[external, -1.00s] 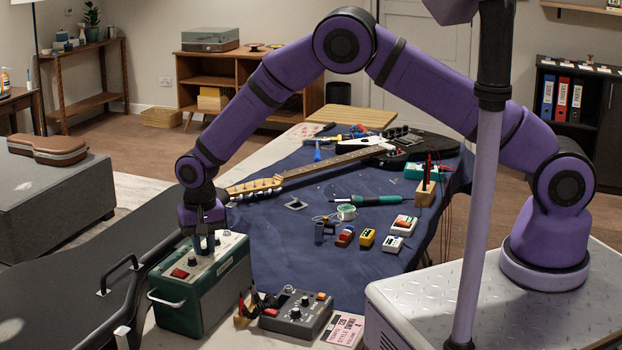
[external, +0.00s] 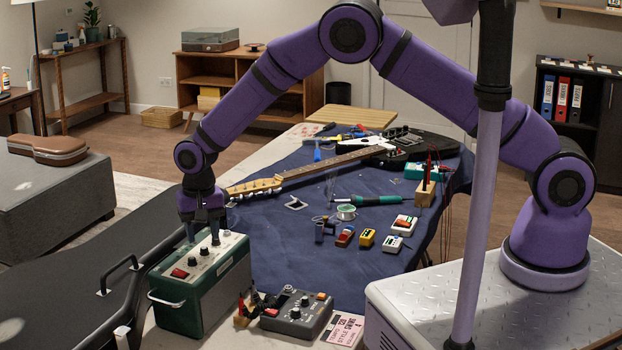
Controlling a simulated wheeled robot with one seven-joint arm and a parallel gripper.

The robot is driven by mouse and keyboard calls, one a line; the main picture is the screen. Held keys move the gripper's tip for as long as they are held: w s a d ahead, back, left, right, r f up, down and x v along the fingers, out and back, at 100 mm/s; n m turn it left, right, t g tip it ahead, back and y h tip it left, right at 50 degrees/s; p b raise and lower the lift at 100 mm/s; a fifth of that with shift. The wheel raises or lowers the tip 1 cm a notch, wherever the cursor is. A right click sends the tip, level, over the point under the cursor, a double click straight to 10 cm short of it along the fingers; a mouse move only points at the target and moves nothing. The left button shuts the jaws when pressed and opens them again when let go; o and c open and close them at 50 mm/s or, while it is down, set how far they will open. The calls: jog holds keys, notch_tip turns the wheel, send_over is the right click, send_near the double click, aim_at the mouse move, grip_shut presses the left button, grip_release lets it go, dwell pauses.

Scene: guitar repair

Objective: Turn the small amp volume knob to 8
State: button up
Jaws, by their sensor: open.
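The small amp (external: 205,293) is a green box with a light grey top panel, standing at the near left end of the workbench. Its top carries a red switch (external: 180,274) and a row of small dark knobs (external: 204,251). Which knob is the volume, and where its pointer stands, is too small to tell. My gripper (external: 203,236) points down just above the far end of the panel. Its two fingers are apart, with nothing visible between them. The far end of the panel is partly hidden by the fingers.
A grey pedal (external: 297,313) and a pink card (external: 343,329) lie right of the amp. A black case (external: 70,290) with a handle is close on the left. A guitar (external: 330,161), soldering iron (external: 378,199) and several small pedals lie on the blue cloth (external: 290,255).

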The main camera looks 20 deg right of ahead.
aim_at(204, 247)
notch_tip(204, 247, up, 8)
jog(key=shift+f, duration=0.15)
dwell(0.6)
jog(key=w+d+r+y, duration=0.1)
jog(key=w+d+r, duration=0.2)
jog(key=d+r, duration=0.4)
jog(key=w+d+r, duration=0.2)
jog(key=d+r, duration=0.6)
jog(key=s+d+r+t, duration=0.1)
jog(key=s+d+r, duration=0.1)
jog(key=d+r, duration=0.6)
jog(key=s+d+r+t, duration=0.1)
jog(key=d+r, duration=0.3)
jog(key=d, duration=0.7)
jog(key=s+d+r+t, duration=0.1)
jog(key=s+d+r, duration=0.1)
jog(key=s+d, duration=0.5)
jog(key=s+d+r+t, duration=0.1)
jog(key=s+d+r, duration=0.25)
jog(key=d, duration=0.55)
jog(key=s+d+f, duration=0.2)
jog(key=s+d, duration=0.2)
jog(key=s, duration=0.3)
jog(key=s+d+f+t+h, duration=0.1)
jog(key=s+d, duration=0.3)
jog(key=s, duration=0.3)
jog(key=shift+s+f, duration=0.2)
jog(key=shift+f, duration=0.2)
